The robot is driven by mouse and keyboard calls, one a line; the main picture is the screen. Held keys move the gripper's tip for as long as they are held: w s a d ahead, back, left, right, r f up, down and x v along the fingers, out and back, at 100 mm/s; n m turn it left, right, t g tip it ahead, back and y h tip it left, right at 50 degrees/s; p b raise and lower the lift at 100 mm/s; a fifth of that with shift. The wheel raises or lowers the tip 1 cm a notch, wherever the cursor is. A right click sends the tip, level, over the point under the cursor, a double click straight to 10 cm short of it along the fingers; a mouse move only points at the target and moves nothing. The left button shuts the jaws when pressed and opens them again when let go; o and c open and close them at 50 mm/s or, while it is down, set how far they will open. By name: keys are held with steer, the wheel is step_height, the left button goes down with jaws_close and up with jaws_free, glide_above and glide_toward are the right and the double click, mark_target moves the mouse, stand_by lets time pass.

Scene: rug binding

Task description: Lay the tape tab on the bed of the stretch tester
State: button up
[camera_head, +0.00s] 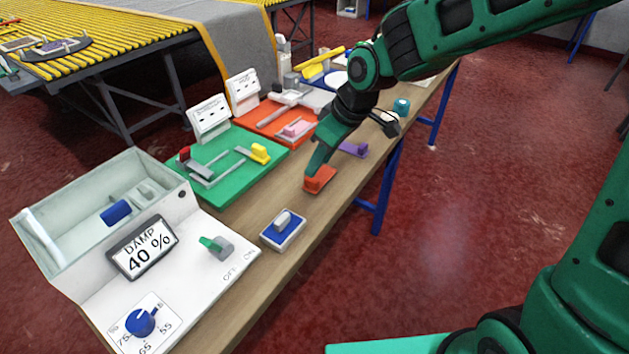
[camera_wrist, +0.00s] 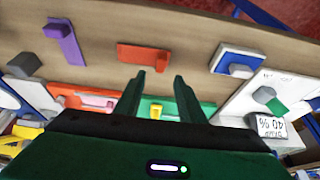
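Small tabs with raised grips lie along the wooden table: an orange one (camera_head: 319,180), a purple one (camera_head: 354,149), and a white-and-blue one with a grey grip (camera_head: 283,230). No label shows which is the tape tab. Behind them lie a green board (camera_head: 232,187) with grey rails and a yellow block, and an orange-red board (camera_head: 268,127) with a pink block. I cannot tell which is the stretch tester. My gripper (camera_head: 317,165) is just above the orange tab. In the wrist view my gripper (camera_wrist: 160,78) has its fingers apart with nothing between them, near the orange tab (camera_wrist: 143,55).
A white box (camera_head: 185,280) with a "DAMP 40 %" display, blue knob and green-handled switch fills the table's near end. White signs (camera_head: 208,118) stand behind the boards. A teal round object (camera_head: 402,105) is at the table's right edge. Yellow rollers (camera_head: 110,40) are behind.

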mark_target(314, 180)
steer(key=shift+s+d+x, duration=0.1)
steer(key=shift+x, duration=1.4)
steer(key=shift+s+d+x, duration=0.1)
steer(key=shift+x, duration=1.4)
steer(key=shift+f, duration=0.15)
jaws_close()
